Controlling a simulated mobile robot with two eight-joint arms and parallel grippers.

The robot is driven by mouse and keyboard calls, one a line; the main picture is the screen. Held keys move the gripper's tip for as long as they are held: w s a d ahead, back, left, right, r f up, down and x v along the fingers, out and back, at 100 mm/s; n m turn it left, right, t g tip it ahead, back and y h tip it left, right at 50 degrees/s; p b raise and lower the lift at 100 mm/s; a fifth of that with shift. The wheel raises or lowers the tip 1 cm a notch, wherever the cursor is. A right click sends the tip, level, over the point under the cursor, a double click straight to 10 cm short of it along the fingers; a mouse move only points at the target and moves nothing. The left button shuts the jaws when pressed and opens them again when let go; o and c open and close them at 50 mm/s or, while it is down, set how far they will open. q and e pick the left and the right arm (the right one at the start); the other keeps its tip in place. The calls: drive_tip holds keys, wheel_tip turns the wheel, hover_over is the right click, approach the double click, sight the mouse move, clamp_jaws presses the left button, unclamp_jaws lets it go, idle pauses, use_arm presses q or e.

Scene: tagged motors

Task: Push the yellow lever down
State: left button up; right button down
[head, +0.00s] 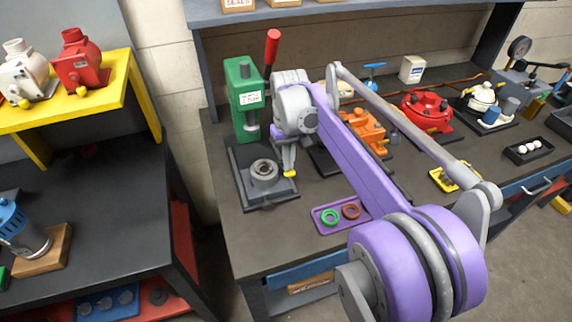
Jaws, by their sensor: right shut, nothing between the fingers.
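A small yellow piece (290,174), possibly the tip of the yellow lever, shows at the right edge of the green press's dark base (262,192). The rest of a lever is not clear. My right gripper (289,164) points down just above this yellow piece. It is shut and empty. I cannot tell whether the fingertips touch the piece. The green press (244,90) stands upright with a red-handled lever (272,48) raised at its top. A grey round part (264,171) sits on the base. My left gripper is not in view.
A purple tray (319,218) with green and red rings lies in front. An orange device (368,132), a red round device (427,108) and a yellow tray (441,181) stand to the right. A yellow shelf (112,98) with motors is at left. The bench's front left is clear.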

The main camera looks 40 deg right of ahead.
drive_tip(key=shift+f+b, duration=0.8)
drive_tip(key=shift+f, duration=0.85)
drive_tip(key=shift+w+r+p, duration=0.1)
drive_tip(key=shift+r+p, duration=2.1)
drive_tip(key=shift+r, duration=1.5)
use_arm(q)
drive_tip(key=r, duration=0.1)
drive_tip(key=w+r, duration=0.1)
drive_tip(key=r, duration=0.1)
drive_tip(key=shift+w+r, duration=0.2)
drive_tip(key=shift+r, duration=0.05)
use_arm(e)
drive_tip(key=shift+f, duration=0.1)
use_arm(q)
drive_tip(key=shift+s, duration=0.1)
use_arm(e)
drive_tip(key=shift+s+a, duration=0.2)
drive_tip(key=shift+a, duration=0.1)
drive_tip(key=s+a+f+n+t, duration=0.1)
drive_tip(key=s+a+f+t, duration=0.1)
drive_tip(key=s+a, duration=0.3)
drive_tip(key=s+a+f+n+t, duration=0.1)
drive_tip(key=s+a+f, duration=0.4)
drive_tip(key=a, duration=0.1)
drive_tip(key=s+a+f+n+t, duration=0.1)
drive_tip(key=s+a+f+t, duration=0.1)
drive_tip(key=s+a+f, duration=0.2)
drive_tip(key=shift+s+a+n+t, duration=0.3)
drive_tip(key=shift+s+a, duration=0.5)
